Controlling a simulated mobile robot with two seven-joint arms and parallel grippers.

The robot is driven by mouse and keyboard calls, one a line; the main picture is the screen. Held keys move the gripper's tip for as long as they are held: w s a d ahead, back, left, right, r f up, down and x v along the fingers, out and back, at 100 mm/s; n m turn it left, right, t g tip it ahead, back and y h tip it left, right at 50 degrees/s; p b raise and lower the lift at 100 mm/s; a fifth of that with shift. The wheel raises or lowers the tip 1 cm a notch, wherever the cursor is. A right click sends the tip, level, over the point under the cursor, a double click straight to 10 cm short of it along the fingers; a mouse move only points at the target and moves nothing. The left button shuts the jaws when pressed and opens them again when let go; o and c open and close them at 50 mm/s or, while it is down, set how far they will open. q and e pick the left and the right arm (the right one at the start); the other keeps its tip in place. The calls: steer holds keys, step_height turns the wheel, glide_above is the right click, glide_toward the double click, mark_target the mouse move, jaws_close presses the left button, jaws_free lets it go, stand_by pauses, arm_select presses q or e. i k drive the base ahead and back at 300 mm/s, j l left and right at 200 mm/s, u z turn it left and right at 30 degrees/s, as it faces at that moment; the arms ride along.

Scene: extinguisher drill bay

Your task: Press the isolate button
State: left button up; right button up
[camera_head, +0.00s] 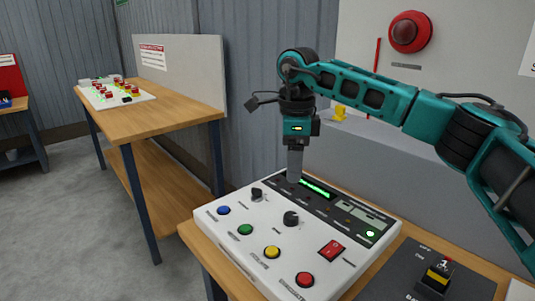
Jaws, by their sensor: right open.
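A white control panel (262,225) lies on the wooden bench at the front. Along its front edge are a blue button (223,210), a green button (246,230), a yellow button (272,252) and a red button (305,279). Their labels are too small to read, so I cannot tell which one is isolate. My right gripper (295,178) is open and empty, pointing down over the panel's back part, behind the button row. It appears apart from the buttons; its height above the panel is hard to judge. My left gripper is not in view.
The panel also has two black knobs (291,218), a red rocker switch (331,250) and a lit green display (315,187). A yellow and black switch (435,279) sits at the right. A red alarm (409,32) is on the wall. Another bench (160,107) stands at the left.

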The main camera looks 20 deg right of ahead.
mark_target(272, 251)
steer(key=k+j, duration=0.65)
steer(key=k, duration=0.25)
